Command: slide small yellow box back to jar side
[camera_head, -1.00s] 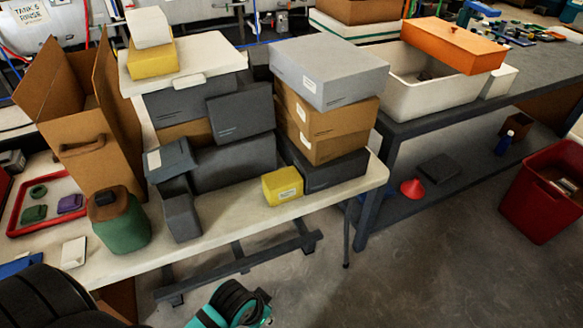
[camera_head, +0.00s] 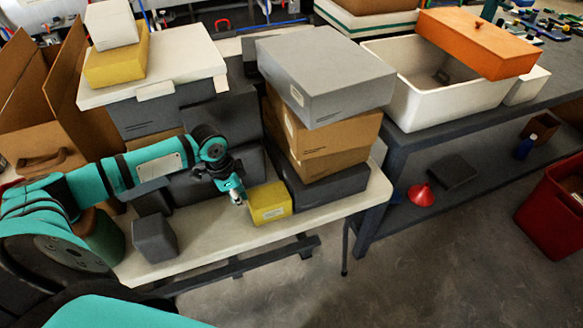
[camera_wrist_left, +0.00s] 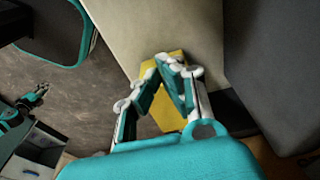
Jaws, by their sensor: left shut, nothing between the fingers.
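The small yellow box (camera_head: 270,203) sits on the cream table near its front edge, at the foot of the box stack. My left gripper (camera_head: 238,198) is shut and empty, close against the box's left side; I cannot tell whether it touches. In the left wrist view the yellow box (camera_wrist_left: 163,112) shows behind and between the shut fingers (camera_wrist_left: 166,64), partly hidden by them. The green jar (camera_head: 104,240) stands at the left of the table, mostly hidden by my left arm. My right gripper (camera_wrist_left: 36,97) seems to show small at the left of the wrist view.
A dark grey box (camera_head: 330,185) lies right of the yellow box, under brown boxes and a light grey box (camera_head: 325,75). A small dark grey box (camera_head: 154,238) stands between jar and yellow box. The table's front strip (camera_head: 205,235) between them is clear.

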